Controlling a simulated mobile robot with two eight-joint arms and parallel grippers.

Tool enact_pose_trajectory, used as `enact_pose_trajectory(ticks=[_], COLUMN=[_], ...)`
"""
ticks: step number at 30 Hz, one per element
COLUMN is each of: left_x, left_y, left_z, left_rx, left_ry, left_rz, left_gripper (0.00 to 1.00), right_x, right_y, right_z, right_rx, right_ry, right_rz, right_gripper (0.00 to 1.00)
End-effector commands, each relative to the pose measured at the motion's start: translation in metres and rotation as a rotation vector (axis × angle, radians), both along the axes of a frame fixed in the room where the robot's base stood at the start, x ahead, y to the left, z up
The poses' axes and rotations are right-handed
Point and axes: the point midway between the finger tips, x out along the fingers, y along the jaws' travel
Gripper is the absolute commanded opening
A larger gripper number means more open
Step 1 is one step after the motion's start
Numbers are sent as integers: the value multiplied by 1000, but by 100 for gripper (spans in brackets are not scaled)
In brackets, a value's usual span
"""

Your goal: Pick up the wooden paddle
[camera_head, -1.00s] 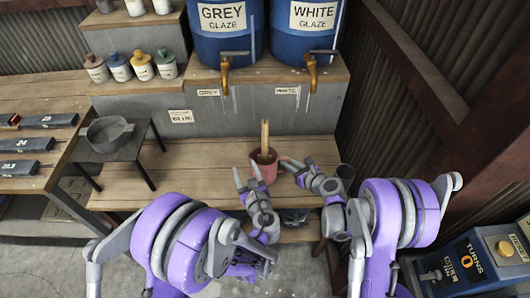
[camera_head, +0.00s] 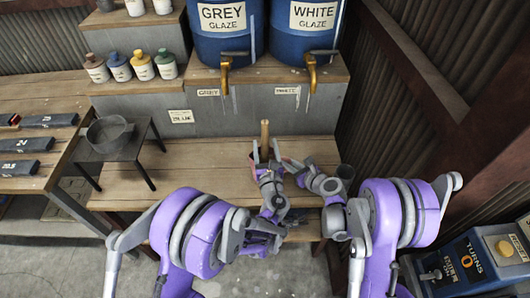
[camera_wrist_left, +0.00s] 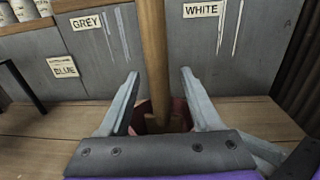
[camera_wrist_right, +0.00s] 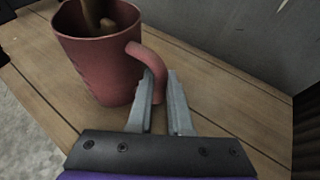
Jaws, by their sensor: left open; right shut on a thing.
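The wooden paddle (camera_head: 264,130) stands nearly upright in a red mug; its shaft also shows in the left wrist view (camera_wrist_left: 154,50). The red mug (camera_wrist_right: 98,55) stands on the wooden bench, mostly hidden by my left gripper in the head view. My left gripper (camera_head: 265,151) is open, its fingers on either side of the paddle's shaft with gaps showing in the left wrist view. My right gripper (camera_wrist_right: 158,82) is shut on the mug's handle (camera_wrist_right: 150,62). The paddle's lower end is hidden inside the mug.
Blue grey-glaze (camera_head: 222,42) and white-glaze (camera_head: 303,40) barrels with brass taps stand on the step behind. A dark basin (camera_head: 110,132) sits on a small stand at left. Several glaze bottles (camera_head: 143,66) line a shelf. The bench left of the mug is clear.

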Motion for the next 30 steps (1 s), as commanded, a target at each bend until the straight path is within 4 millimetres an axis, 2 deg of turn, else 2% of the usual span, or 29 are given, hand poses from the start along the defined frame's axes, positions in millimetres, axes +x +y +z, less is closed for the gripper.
enact_pose_trajectory(ticks=[3, 6, 15, 26, 30], left_x=[19, 30, 35, 34, 34], left_y=[3, 5, 4, 4, 5], left_z=[2, 2, 2, 2, 2], left_rx=[2, 1, 0, 0, 0], left_ry=[0, 0, 0, 0, 0], left_rz=[1, 1, 0, 0, 0], left_gripper=[65, 65, 65, 0, 0], right_x=[0, 0, 0, 0, 0], right_y=[0, 0, 0, 0, 0], right_z=[0, 0, 0, 0, 0], right_rx=[0, 0, 0, 0, 0], right_ry=[0, 0, 0, 0, 0], right_rz=[0, 0, 1, 1, 1], right_gripper=[0, 0, 0, 0, 0])
